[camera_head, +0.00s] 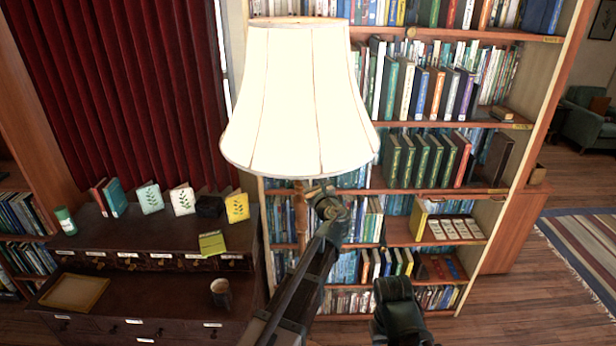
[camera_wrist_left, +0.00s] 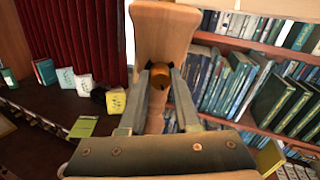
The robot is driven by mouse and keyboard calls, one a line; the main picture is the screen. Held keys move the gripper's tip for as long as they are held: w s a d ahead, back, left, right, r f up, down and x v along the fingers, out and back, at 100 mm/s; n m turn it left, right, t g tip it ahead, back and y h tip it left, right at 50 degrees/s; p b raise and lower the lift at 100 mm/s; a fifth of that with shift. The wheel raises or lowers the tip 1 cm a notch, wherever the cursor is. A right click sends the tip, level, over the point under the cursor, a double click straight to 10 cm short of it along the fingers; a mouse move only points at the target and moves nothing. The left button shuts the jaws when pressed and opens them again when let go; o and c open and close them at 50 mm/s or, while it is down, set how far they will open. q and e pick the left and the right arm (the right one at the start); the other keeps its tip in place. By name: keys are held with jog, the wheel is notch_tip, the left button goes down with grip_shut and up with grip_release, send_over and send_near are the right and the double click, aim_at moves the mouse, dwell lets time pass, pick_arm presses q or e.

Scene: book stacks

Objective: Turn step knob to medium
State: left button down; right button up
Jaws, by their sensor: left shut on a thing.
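The lit floor lamp shows its cream shade (camera_head: 300,100) in the middle of the head view, with a wooden stem (camera_head: 301,222) below it. My left gripper (camera_head: 318,190) is up at the stem just under the shade. In the left wrist view, the step knob (camera_wrist_left: 160,77), small, with orange and dark parts, sits between the two fingers of my left gripper (camera_wrist_left: 161,84), which are shut on it. The knob's setting cannot be read. The stem (camera_wrist_left: 154,122) runs down behind the fingers.
A tall bookshelf (camera_head: 440,124) stands close behind the lamp. A dark desk (camera_head: 150,295) at left carries a mug (camera_head: 221,293), a tray (camera_head: 75,292), a green can (camera_head: 65,220) and several small books. Open floor (camera_head: 575,165) lies at the right.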

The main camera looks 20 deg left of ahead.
pick_arm(q)
jog(key=shift+m, duration=2.3)
jog(key=shift+s, duration=0.1)
jog(key=c, duration=0.6)
grip_release()
jog(key=v, duration=1.3)
jog(key=shift+s+d, duration=0.2)
jog(key=shift+s, duration=0.15)
